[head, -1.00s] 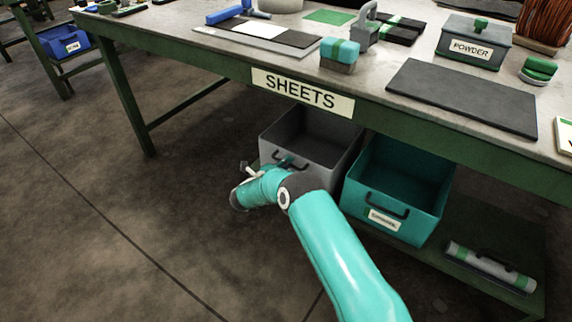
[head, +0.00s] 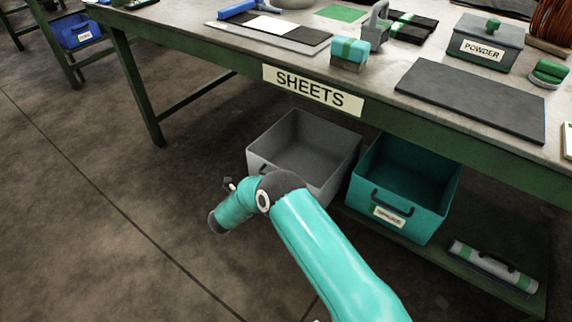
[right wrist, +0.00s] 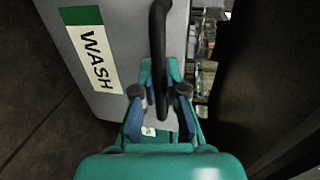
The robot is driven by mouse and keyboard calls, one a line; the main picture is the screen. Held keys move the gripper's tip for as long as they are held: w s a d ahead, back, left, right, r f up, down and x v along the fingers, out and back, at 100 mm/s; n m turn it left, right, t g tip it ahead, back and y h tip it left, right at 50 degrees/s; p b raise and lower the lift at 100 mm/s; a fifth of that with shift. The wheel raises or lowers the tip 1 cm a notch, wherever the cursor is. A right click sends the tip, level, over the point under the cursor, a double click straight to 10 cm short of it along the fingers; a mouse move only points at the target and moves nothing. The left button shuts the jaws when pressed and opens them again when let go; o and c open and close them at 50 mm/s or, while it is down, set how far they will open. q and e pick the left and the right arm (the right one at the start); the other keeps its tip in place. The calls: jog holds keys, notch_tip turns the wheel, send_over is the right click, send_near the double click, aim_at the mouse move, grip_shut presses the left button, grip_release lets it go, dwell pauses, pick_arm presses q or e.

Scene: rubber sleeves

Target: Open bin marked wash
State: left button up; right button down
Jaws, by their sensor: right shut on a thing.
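The grey wash bin (head: 321,148) stands pulled out from under the table in the head view, its empty inside showing from above. In the right wrist view its grey front (right wrist: 125,25) carries a white and green WASH label (right wrist: 92,55). My right gripper (right wrist: 161,100) is shut on the bin's black handle (right wrist: 159,45), one finger on each side. My left gripper is not in view.
A teal bin (head: 440,190) with its own label stands right of the grey bin on the lower shelf. A grey and green roll (head: 492,266) lies farther right. The table (head: 215,70) with a SHEETS sign (head: 312,90) overhangs both bins. The floor (head: 90,200) at left is clear.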

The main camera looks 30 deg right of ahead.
jog(key=f+v, duration=0.2)
jog(key=v, duration=0.9)
jog(key=shift+s+a+f, duration=0.25)
jog(key=shift+a+f, duration=0.1)
jog(key=c, duration=1.3)
grip_release()
jog(key=shift+o, duration=0.5)
jog(key=shift+w+r, duration=0.1)
jog(key=v, duration=0.7)
jog(key=shift+a, duration=0.15)
